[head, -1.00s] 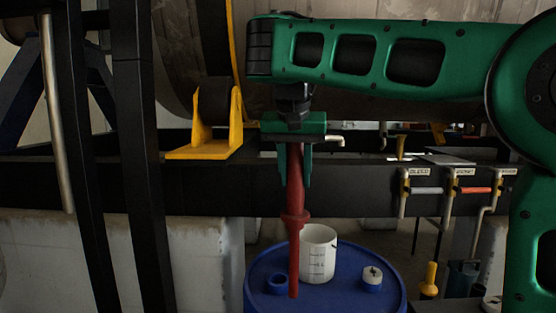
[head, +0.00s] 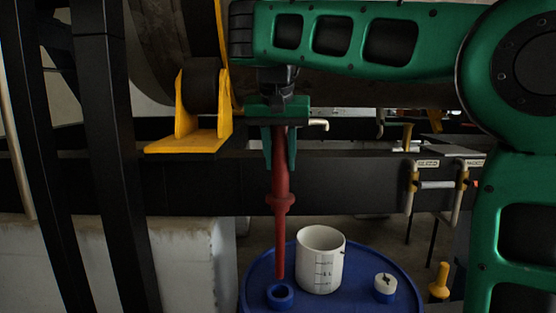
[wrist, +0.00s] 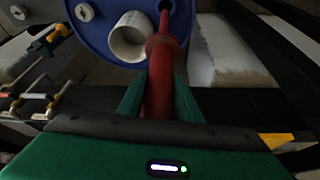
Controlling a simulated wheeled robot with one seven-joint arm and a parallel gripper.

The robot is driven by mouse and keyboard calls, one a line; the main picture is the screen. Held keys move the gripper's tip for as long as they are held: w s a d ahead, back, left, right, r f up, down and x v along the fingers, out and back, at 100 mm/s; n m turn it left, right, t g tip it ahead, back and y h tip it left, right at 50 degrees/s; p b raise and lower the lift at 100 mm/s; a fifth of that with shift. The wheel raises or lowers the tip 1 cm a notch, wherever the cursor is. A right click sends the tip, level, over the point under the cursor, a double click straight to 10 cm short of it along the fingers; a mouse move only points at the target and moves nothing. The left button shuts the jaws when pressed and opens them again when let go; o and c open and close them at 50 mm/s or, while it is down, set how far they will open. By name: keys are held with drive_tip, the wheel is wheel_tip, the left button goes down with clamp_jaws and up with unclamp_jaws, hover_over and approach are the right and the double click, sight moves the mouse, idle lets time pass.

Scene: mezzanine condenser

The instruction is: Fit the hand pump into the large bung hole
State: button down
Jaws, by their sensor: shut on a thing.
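My gripper (head: 279,162) is shut on the red hand pump (head: 281,226) near its upper end. The pump hangs almost upright with its thin tube pointing down. Its lower tip shows in the head view just above or behind the large bung hole (head: 280,296), a raised blue collar on the blue drum (head: 345,302).
A white measuring jug (head: 320,262) stands on the drum, close right of the pump. A white-capped smaller bung (head: 385,286) is farther right. A yellow bracket (head: 190,140) and dark beam (head: 350,185) lie behind. Hooks with labelled tools (head: 436,184) hang at right.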

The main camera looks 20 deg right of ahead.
sight(279, 256)
drive_tip(key=shift+s, duration=0.15)
drive_tip(key=shift+f, duration=13.45)
drive_tip(key=c, duration=1.2)
unclamp_jaws()
